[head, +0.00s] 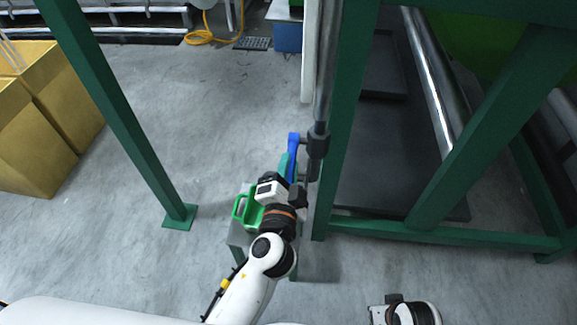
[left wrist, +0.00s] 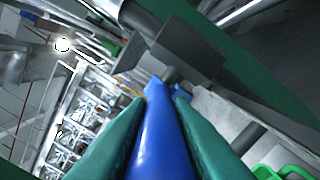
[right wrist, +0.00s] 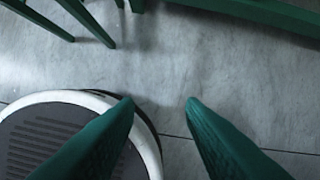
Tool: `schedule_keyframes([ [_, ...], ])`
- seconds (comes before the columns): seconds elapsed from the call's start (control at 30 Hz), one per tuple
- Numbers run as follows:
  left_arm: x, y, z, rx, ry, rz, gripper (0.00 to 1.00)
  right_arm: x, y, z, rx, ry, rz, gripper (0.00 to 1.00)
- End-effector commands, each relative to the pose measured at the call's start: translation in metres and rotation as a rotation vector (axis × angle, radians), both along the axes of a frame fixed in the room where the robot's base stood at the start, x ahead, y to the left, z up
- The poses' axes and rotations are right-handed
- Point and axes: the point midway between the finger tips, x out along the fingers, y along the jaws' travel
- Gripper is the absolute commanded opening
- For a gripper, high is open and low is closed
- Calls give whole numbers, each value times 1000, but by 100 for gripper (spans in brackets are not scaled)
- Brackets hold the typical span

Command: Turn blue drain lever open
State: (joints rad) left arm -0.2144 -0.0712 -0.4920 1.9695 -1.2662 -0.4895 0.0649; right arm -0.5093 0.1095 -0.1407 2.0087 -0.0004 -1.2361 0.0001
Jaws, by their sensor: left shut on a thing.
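The blue drain lever (head: 293,143) joins a dark valve body (head: 318,143) on a grey vertical pipe in the head view. In the left wrist view the lever (left wrist: 158,145) runs lengthwise between the green fingers. My left gripper (head: 285,166) is shut on the lever, with a finger on each side of it.
A green container (head: 241,208) with a handle stands on a small grey stand beside my left wrist. Green frame posts (head: 347,120) rise close to the right of the valve. Yellow boxes (head: 35,140) are at far left. The floor between is clear.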

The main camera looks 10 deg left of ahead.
Motion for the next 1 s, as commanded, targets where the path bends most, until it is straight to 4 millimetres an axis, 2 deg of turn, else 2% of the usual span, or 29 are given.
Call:
schedule_keyframes([
  [0.17,0,0,1,1,4,-1,0,1,0,2,1,-6,0,36],
  [0.47,0,0,6,1,38,0,0,-12,-1,-54,-3,35,5,36],
  [0.67,1,0,11,1,78,1,0,-39,-5,-105,-7,68,12,36],
  [0.8,1,0,14,1,107,1,0,-66,-9,-134,-10,90,17,36],
  [1.0,1,0,17,2,148,1,0,-107,-16,-159,-13,116,24,36],
])
